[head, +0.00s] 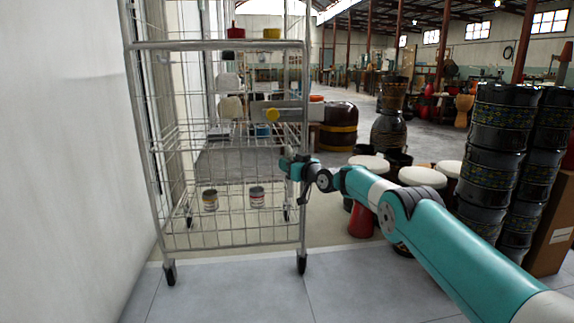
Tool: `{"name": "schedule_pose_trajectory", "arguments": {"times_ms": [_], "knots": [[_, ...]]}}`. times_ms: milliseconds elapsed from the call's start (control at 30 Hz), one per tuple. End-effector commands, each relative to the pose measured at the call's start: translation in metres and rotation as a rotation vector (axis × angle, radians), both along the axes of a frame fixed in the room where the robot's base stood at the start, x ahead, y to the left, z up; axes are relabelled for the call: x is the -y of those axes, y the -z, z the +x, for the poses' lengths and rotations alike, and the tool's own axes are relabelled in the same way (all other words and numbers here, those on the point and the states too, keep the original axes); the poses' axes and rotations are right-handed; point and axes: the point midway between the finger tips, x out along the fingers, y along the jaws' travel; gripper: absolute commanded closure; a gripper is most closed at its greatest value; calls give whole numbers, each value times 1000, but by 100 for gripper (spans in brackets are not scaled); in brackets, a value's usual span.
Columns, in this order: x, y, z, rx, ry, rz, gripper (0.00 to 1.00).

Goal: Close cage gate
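A wire roll cage (306,80) on black castors stands at the left, close to the white wall. Wire mesh faces me; I cannot tell which panel is the gate or whether it stands open. My gripper (303,198) hangs at the cage's right post, below the bar. It is small and overlaps the post, so I cannot tell whether it touches or is open.
Tins (257,197), jugs (230,107) and a red pot (236,32) are in the cage. White-topped goblet drums (423,177) stand beyond my arm. Stacked dark drums (491,160) and a cardboard box (551,235) stand at the right. The tiled floor before the cage is clear.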

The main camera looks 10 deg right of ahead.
Motion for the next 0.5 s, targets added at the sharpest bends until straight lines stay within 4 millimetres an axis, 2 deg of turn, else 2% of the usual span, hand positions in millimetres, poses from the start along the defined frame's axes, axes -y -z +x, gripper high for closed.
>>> {"name": "schedule_pose_trajectory", "arguments": {"times_ms": [500], "knots": [[10, -4, -4, 1, 5, -3, 57]]}}
